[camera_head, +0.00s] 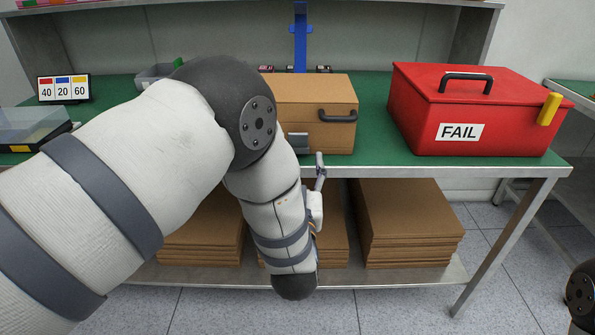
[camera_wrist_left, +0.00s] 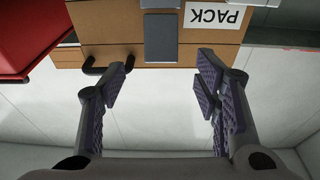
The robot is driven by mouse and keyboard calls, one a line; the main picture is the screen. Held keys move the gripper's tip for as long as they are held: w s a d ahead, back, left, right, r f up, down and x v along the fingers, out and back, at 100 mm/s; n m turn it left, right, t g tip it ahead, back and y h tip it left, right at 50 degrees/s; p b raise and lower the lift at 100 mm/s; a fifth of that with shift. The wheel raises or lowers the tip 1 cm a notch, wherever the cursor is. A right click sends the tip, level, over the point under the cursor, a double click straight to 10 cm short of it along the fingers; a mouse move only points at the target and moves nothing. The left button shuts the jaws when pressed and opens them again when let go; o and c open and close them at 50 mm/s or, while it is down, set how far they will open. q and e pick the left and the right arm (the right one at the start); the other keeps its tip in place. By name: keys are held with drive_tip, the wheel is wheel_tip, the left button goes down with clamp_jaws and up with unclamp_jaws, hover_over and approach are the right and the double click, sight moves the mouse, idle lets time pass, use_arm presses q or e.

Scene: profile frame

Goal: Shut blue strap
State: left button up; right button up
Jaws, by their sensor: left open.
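A blue upright piece (camera_head: 300,42) with a short crossbar stands at the back of the green table. It is the only large blue thing in view; I cannot tell if it is the strap. My left gripper (camera_head: 319,168) is in front of the tan box, by the table's front edge, and my arm hides part of it. In the left wrist view my left gripper (camera_wrist_left: 160,80) is open and empty, its fingers wide apart. The tan box (camera_wrist_left: 120,52) lies beyond them, upside down in that picture, with a grey plate (camera_wrist_left: 160,38) and a PACK label. My right gripper is out of view.
The tan box (camera_head: 335,95) has a black handle (camera_head: 338,116). A red FAIL box (camera_head: 475,105) stands right of it. A number sign (camera_head: 63,89) and a clear-topped case (camera_head: 30,127) are at left. Cardboard stacks (camera_head: 410,220) fill the lower shelf.

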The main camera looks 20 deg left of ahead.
use_arm(q)
drive_tip(key=v, duration=0.4)
